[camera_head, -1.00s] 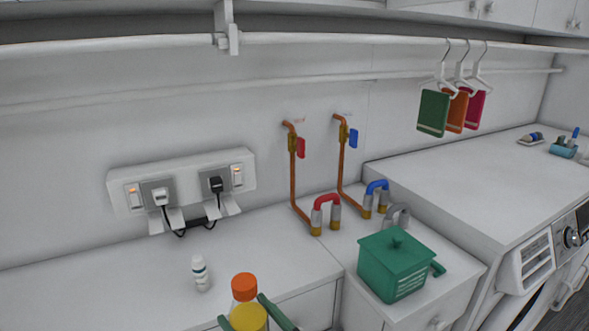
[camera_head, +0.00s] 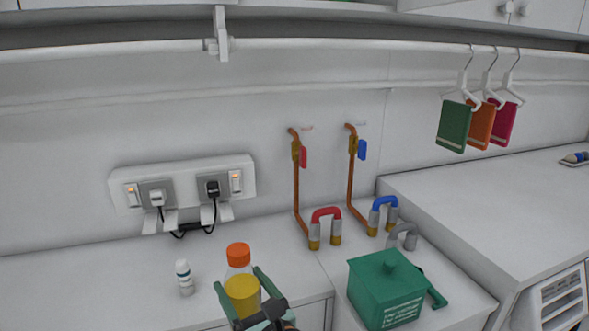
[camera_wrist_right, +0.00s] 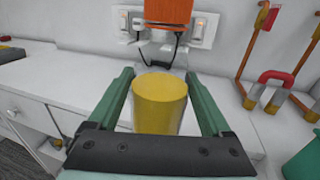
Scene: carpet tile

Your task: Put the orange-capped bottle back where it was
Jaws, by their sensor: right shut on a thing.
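The orange-capped bottle (camera_head: 242,285) has a clear upper body, a yellow lower part and an orange cap. It is upright between the green fingers of my right gripper (camera_head: 247,292), which is shut on it. The right wrist view shows the bottle's yellow part (camera_wrist_right: 160,103) between both fingers (camera_wrist_right: 160,95), with the orange cap at the top edge. In the head view the bottle is at the front of the white counter (camera_head: 90,285); whether its base touches the counter is hidden. My left gripper is not in view.
A small white bottle (camera_head: 184,277) stands just left of the held bottle. A green lidded box (camera_head: 385,290) is at the right, with red-handled (camera_head: 325,228) and blue-handled (camera_head: 382,214) pieces behind it. A socket strip (camera_head: 183,190) is on the wall. The counter's left side is clear.

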